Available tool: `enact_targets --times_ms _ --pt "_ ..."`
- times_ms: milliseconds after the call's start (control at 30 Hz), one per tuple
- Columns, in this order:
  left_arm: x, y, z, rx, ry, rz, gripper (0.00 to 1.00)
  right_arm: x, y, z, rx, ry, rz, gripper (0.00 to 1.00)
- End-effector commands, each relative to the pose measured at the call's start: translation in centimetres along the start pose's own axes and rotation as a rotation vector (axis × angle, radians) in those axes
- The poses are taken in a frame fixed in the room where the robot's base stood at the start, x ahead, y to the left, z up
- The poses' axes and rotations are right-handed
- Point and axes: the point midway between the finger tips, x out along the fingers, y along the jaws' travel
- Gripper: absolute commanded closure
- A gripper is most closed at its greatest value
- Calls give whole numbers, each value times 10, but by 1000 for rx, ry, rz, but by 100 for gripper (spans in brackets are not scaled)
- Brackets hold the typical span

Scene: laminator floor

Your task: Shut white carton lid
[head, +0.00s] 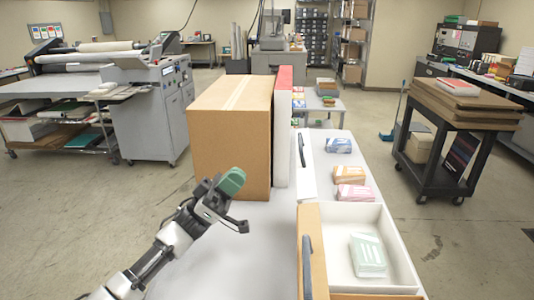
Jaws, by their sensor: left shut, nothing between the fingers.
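An open carton with white inner walls (399,247) stands at the lower right of the head view, cut off by the bottom edge. A pale green packet (367,254) lies inside it. A tan panel (312,222) with a dark strip stands upright along its left side; I cannot tell whether this is the lid. My left gripper (237,203) is shut and empty, left of the carton and apart from it, over the pale table. A green part shows at its tip. My right gripper is not in view.
A large brown box (230,137) stands just behind my left gripper, with a tall red-topped white panel (282,128) beside it. Several small packs (350,193) lie beyond the carton. A dark cart (440,161) stands at the right.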

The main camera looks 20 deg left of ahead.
Motion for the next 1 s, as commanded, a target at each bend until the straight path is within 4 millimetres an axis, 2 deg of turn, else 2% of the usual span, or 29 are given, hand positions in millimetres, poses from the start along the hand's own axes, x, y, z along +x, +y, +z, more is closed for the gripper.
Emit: enact_targets --times_ms 333,500,700,1000 --pt "73 0 -6 1 2 2 100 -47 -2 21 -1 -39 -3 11" --pt "104 0 0 -2 1 -1 100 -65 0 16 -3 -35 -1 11" --pt "119 0 20 1 0 -2 100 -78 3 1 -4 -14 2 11" --pt "122 0 28 2 -1 -1 100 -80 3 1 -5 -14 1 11"
